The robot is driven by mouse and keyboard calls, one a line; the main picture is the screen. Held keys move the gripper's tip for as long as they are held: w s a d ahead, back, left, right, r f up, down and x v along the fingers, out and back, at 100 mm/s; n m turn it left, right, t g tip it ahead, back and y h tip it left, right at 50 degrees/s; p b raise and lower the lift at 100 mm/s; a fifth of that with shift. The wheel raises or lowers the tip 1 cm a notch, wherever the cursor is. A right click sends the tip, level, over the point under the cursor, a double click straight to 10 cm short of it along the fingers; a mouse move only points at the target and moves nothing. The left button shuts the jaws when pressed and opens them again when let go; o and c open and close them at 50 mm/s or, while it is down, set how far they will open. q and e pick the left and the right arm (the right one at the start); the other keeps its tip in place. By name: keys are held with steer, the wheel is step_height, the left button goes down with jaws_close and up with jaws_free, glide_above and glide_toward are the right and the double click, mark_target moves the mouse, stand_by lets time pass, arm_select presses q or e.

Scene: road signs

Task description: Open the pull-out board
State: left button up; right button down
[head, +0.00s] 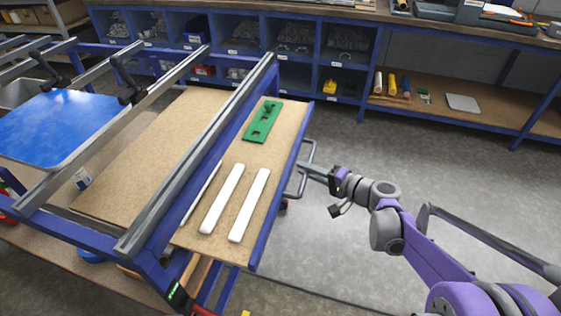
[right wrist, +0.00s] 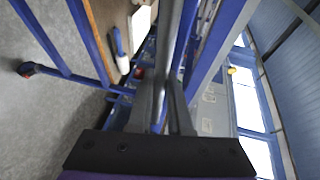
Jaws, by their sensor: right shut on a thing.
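The pull-out board (head: 285,130) is a wooden panel with a blue front edge, and a strip of it shows to the right of the long metal rail. A grey bar handle (head: 312,150) stands out from its blue edge. My right gripper (head: 304,168) reaches in from the right and is shut on the handle. In the right wrist view the handle bar (right wrist: 177,40) runs between the fingers of my right gripper (right wrist: 165,100). A green plate (head: 262,121) and white bars (head: 222,198) lie on the board. My left gripper is not in view.
The blue-framed table with metal rails (head: 195,160) fills the left, with a blue panel (head: 60,125) on top. Blue shelves with bins (head: 295,75) and a workbench (head: 465,115) stand at the back. Grey floor (head: 350,240) to the right of the board is free.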

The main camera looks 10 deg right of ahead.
steer(key=s+d, duration=0.2)
steer(key=d, duration=0.5)
steer(key=s+d+p, duration=0.1)
steer(key=s+d, duration=0.2)
steer(key=d, duration=0.3)
steer(key=shift+s+d, duration=0.35)
steer(key=c, duration=0.8)
jaws_free()
steer(key=shift+c, duration=0.2)
steer(key=p+v, duration=0.2)
steer(key=v, duration=0.9)
